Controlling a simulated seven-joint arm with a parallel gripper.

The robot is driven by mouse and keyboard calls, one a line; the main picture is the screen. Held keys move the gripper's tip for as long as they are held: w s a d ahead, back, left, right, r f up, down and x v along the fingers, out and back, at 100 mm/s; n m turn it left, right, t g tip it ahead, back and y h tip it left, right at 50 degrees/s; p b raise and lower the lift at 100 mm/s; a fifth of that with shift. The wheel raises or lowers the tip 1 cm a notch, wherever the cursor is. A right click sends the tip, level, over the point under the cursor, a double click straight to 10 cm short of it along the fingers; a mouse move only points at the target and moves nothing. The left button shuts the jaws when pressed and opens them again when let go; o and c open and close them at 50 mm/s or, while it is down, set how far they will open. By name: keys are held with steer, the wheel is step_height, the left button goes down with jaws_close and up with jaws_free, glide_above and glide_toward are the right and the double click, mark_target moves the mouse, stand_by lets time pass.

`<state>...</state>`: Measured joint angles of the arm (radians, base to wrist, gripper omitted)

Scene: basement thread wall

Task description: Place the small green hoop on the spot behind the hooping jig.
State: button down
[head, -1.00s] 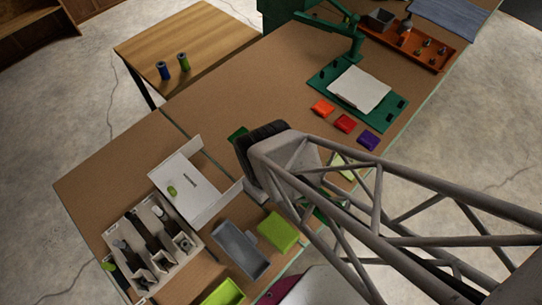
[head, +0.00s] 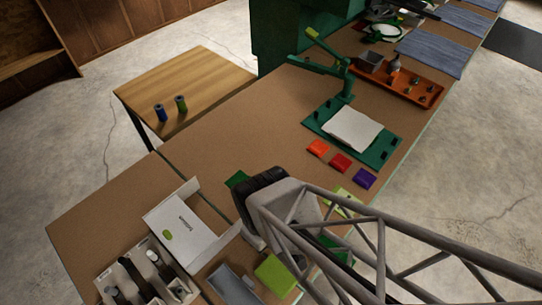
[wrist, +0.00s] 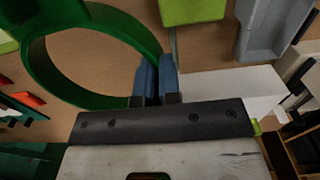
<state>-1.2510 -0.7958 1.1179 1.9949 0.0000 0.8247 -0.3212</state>
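The green hoop (wrist: 95,95) fills the left of the wrist view as a large ring. My gripper (wrist: 157,78) has its two blue fingers close together on the hoop's right rim. In the head view my gripper (head: 262,195) hangs over the middle of the bench, and its fingertips are hidden. Some dark green shows through my arm's lattice there, probably the hoop. The hooping jig looks to be the green board (head: 318,122) with a white cloth (head: 352,129) on it, right of and beyond my gripper. The spot behind it cannot be made out clearly.
Orange (head: 318,148), red (head: 340,162) and purple (head: 364,179) blocks lie before the jig. An orange tray (head: 425,92) stands farther back. A white tray (head: 160,222), grey bin (head: 232,288) and lime block (head: 276,275) are near. Bare bench lies left of the jig.

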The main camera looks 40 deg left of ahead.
steer(key=shift+w+a+r+n, duration=0.3)
steer(key=shift+w+a+n, duration=0.15)
steer(key=shift+w, duration=0.2)
steer(key=w+a+n, duration=0.4)
steer(key=w+n, duration=0.1)
steer(key=w, duration=0.3)
steer(key=w+a+n, duration=0.4)
steer(key=w+n, duration=0.1)
steer(key=w, duration=0.4)
steer(key=w+a+n, duration=0.4)
steer(key=w+n, duration=0.1)
steer(key=w, duration=0.4)
steer(key=shift+w+a+r+n, duration=0.1)
steer(key=shift+w+r+n, duration=0.1)
steer(key=shift+n, duration=0.15)
steer(key=shift+w+a+f+n, duration=0.35)
steer(key=shift+w+n, duration=0.25)
steer(key=shift+n, duration=0.1)
steer(key=shift+w+a, duration=0.1)
steer(key=w+a, duration=0.3)
steer(key=w+a+f, duration=0.1)
steer(key=w+a, duration=0.2)
steer(key=a, duration=0.1)
steer(key=w+a, duration=0.3)
steer(key=a, duration=0.1)
steer(key=shift+w+a+f, duration=0.2)
steer(key=shift+w, duration=0.05)
